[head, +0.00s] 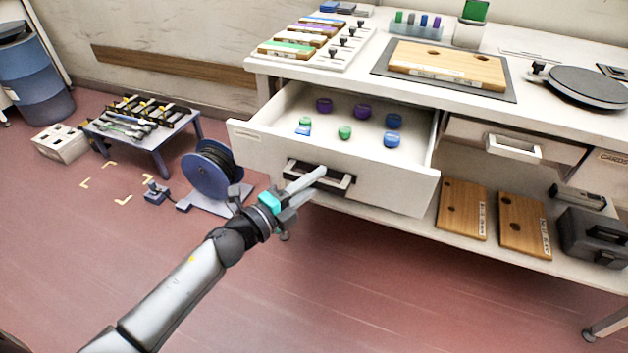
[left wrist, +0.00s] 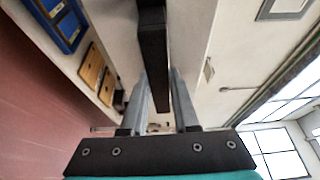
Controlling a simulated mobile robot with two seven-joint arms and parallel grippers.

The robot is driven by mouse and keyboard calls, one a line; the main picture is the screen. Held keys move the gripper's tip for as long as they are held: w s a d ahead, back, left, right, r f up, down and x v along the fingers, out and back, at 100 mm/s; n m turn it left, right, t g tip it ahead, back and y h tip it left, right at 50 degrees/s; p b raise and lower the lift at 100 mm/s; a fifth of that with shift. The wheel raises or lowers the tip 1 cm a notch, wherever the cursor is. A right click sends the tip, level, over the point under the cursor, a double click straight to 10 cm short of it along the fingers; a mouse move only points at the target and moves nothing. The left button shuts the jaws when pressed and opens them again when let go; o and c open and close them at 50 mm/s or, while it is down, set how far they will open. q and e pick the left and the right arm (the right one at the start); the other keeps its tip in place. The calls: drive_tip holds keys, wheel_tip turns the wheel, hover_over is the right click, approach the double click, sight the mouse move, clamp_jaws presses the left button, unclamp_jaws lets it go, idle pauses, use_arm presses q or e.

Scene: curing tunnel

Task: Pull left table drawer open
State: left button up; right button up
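The left table drawer (head: 395,187) is pulled out from under the white table in the head view, its inside exposed. Several small purple, blue and green pieces lie in it. Its dark bar handle (head: 345,181) is on the drawer front. My left gripper (head: 319,181) is at this handle, its fingers on either side of the bar. In the left wrist view the dark handle (left wrist: 153,45) runs between the two fingers (left wrist: 160,75), which appear closed against it. My right gripper is in neither view.
A second drawer with a pale handle (head: 514,148) is to the right. Wooden boards (head: 463,210) and a grey box (head: 592,238) stand on the lower shelf. A blue cable reel (head: 209,172) and a low blue table (head: 150,141) stand left. Floor in front is clear.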

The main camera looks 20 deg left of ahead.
use_arm(q)
drive_tip(key=o, duration=0.4)
drive_tip(key=p+v, duration=0.2)
drive_tip(key=v, duration=1.3)
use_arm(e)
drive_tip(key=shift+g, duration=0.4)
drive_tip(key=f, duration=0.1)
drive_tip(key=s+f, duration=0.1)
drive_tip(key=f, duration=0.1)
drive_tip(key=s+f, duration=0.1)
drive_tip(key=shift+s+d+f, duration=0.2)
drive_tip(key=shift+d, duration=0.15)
